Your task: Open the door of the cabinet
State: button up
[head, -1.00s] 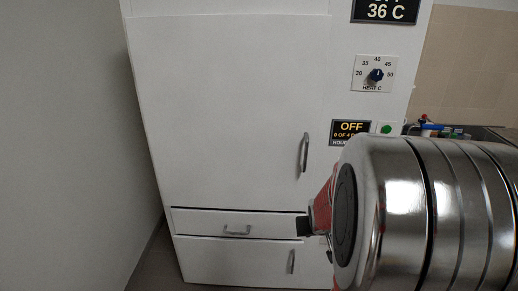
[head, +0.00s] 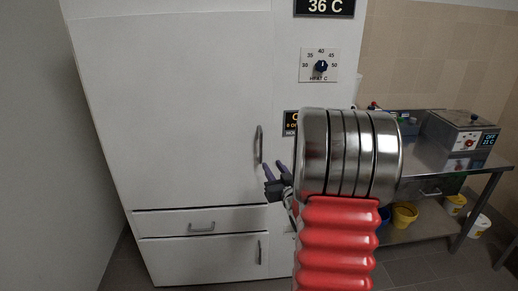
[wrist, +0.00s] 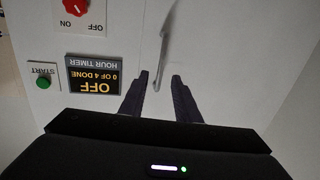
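The white cabinet has a large upper door (head: 180,110), which is shut, with a grey vertical bar handle (head: 259,145) near its right edge. My gripper (head: 270,171) is just below and beside the handle in the head view. In the wrist view, which is upside down, my gripper (wrist: 160,80) has its two dark fingers apart, with nothing between the tips. The handle (wrist: 162,50) shows just beyond the fingertips, roughly in line with the gap. No contact with it can be seen.
A drawer (head: 201,222) and a small lower door (head: 205,260) are below the big door. A dial panel (head: 320,65) and a timer display (wrist: 95,75) are right of it. A steel table (head: 430,160) with a heated bath (head: 460,138) stands at the right. Open floor lies in front.

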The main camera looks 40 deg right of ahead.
aim_at(261, 148)
jog(key=shift+a+r+t, duration=0.15)
jog(key=shift+r+t, duration=0.15)
jog(key=shift+r, duration=0.25)
jog(key=shift+w, duration=0.15)
jog(key=x, duration=1.3)
jog(key=shift+w+f, duration=0.1)
jog(key=shift+w, duration=0.25)
jog(key=shift+c, duration=0.5)
grip_shut()
